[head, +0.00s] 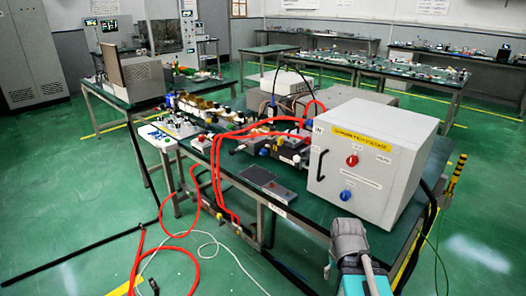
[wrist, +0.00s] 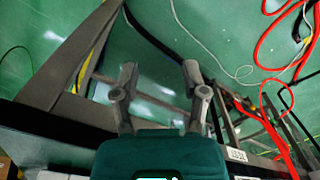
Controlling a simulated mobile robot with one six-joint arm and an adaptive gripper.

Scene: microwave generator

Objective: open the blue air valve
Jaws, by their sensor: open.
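I cannot tell for sure which part is the blue air valve. A round blue knob (head: 347,196) sits low on the front of the white high-voltage cabinet (head: 395,190), below a red knob (head: 352,160). A small blue part (head: 264,152) also shows among the red-hosed fittings left of the cabinet. My gripper (wrist: 160,75) is open and empty in the wrist view, with the floor and table frame beyond its fingers. It touches nothing that I can make out. No blue valve shows clearly in the wrist view.
The workbench (head: 262,205) carries the cabinet, a dark panel and crowded equipment. Red hoses (head: 215,165) run across it and down to the floor, and also show in the wrist view (wrist: 262,60). Cables lie on the green floor. The floor at the left is mostly clear.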

